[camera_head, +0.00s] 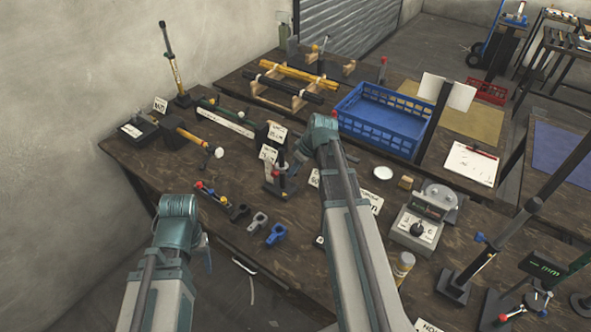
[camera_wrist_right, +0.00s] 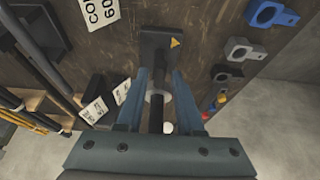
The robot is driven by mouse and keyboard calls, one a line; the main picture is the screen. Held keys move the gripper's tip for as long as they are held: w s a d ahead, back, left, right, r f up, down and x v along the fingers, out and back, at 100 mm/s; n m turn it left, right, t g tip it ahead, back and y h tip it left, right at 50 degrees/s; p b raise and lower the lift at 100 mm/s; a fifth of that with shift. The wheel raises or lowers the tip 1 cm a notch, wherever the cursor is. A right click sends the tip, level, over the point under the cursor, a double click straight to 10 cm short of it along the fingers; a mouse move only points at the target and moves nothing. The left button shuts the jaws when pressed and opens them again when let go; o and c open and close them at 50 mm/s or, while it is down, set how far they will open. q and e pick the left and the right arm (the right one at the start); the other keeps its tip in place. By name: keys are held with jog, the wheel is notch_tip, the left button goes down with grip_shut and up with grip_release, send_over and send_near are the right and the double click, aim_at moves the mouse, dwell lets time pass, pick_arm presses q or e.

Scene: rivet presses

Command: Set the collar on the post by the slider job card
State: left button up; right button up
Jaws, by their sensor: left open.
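A pale grey collar (camera_wrist_right: 168,97) shows between the two blue fingers of my right gripper (camera_wrist_right: 160,98) in the right wrist view, and both fingers appear to touch it. A dark post (camera_wrist_right: 157,113) on a black base (camera_wrist_right: 160,45) with a yellow triangle runs through the picture of the collar. The collar looks around the post; how far down it sits cannot be told. In the head view the right gripper (camera_head: 297,164) is beside this post. Two white cards (camera_head: 276,132) stand near it; their words are too small to read. My left gripper (camera_head: 205,255) is open, low over the front table edge, largely hidden by its arm.
Black, grey and blue clamps (camera_head: 277,234) lie in front of the post, with a knobbed rail (camera_head: 213,196) beside them. A blue crate (camera_head: 380,118) and a grey scale-like device (camera_head: 415,228) stand to the right.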

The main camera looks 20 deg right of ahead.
grip_shut()
dwell(1.1)
